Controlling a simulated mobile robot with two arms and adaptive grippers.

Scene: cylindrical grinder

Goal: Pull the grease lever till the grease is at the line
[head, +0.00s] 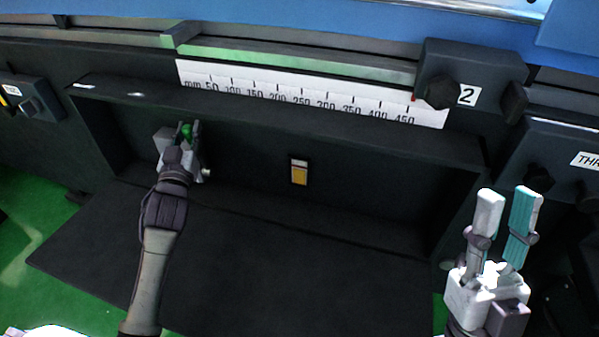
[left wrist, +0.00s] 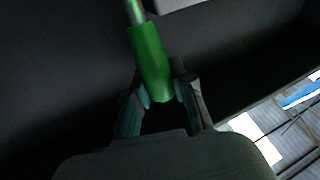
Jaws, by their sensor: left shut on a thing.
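The grease lever has a green grip (head: 187,131), seen between the fingers of my left gripper (head: 188,130) inside the dark recess. In the left wrist view the green grip (left wrist: 151,62) on its metal rod sits between the two fingers of my left gripper (left wrist: 158,105), which is shut on it. A grey block (head: 163,141) stands behind the gripper, partly hidden by it. A small sight window (head: 299,171) with amber grease and a pale top is on the recess's back wall; its line is too small to make out. My right gripper (head: 508,212) is open and empty at the right.
A white ruler scale (head: 310,97) runs above the recess. A block with a black knob (head: 441,92) and a "2" label (head: 467,95) is at upper right. A "THR" panel (head: 584,160) is at the right edge. The dark recess floor (head: 290,270) is clear.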

